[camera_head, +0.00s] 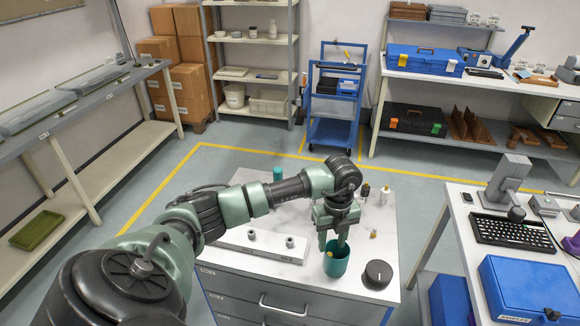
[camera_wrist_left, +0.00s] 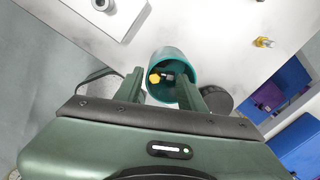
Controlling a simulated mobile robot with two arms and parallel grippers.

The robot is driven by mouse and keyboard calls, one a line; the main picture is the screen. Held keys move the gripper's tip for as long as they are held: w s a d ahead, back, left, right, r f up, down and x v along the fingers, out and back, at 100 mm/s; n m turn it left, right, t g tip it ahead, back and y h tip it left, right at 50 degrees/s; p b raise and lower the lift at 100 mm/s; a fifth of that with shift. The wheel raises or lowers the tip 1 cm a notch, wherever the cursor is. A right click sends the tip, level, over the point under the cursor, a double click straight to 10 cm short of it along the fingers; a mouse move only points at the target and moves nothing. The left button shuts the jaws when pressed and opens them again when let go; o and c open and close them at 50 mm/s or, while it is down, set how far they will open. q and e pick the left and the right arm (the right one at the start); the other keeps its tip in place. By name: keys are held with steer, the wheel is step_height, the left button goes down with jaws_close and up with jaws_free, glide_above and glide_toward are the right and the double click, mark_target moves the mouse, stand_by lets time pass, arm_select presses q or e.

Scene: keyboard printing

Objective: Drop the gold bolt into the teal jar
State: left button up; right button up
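The teal jar (camera_head: 337,266) stands near the front edge of the white-topped cabinet; it also shows in the left wrist view (camera_wrist_left: 176,56). My left gripper (camera_head: 333,245) points down at the jar's mouth. In the left wrist view its two fingers (camera_wrist_left: 160,91) are apart with nothing pinched between them. The gold bolt (camera_wrist_left: 157,76), with a yellow head and a darker shank, shows within the jar's rim, beyond the fingertips. Whether it rests on the jar's bottom is hard to tell. My right gripper is in neither view.
A black round knob-like object (camera_head: 377,274) stands close right of the jar. A small brass-coloured piece (camera_wrist_left: 263,42) is on the top beyond it. A pale block with two metal pieces (camera_head: 262,245) lies to the left. A desk with a keyboard (camera_head: 511,233) is at right.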

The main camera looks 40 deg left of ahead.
arm_select(q)
steer(key=shift+r, duration=0.15)
steer(key=shift+w+r+b, duration=0.1)
steer(key=shift+r+b, duration=0.2)
steer(key=shift+r, duration=0.05)
step_height(320, 180, up, 7)
steer(key=b, duration=0.2)
steer(key=shift+f, duration=0.1)
